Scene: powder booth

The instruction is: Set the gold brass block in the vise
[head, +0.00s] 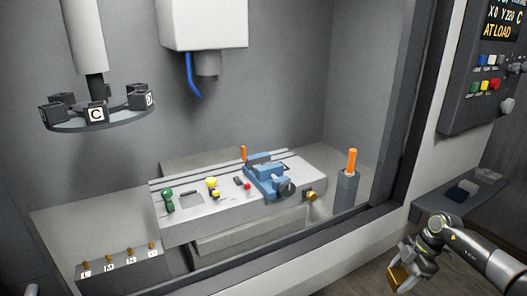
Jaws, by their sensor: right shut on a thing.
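My right gripper (412,266) is at the lower right, outside the booth opening. It is shut on the gold brass block (397,280), which hangs at its fingertips, tilted. The blue vise (268,178) sits on the grey slotted machine table (190,226) inside the booth, up and to the left of my right gripper and well apart from it. An orange-handled item stands just behind the vise. The gap between the vise jaws is too small to make out clearly.
The booth's front sill (310,262) and right frame post (408,110) lie between my right gripper and the vise. An orange-handled tool stands in a grey holder (345,190) right of the table. A spindle head (205,25) and tool carousel (97,118) hang above.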

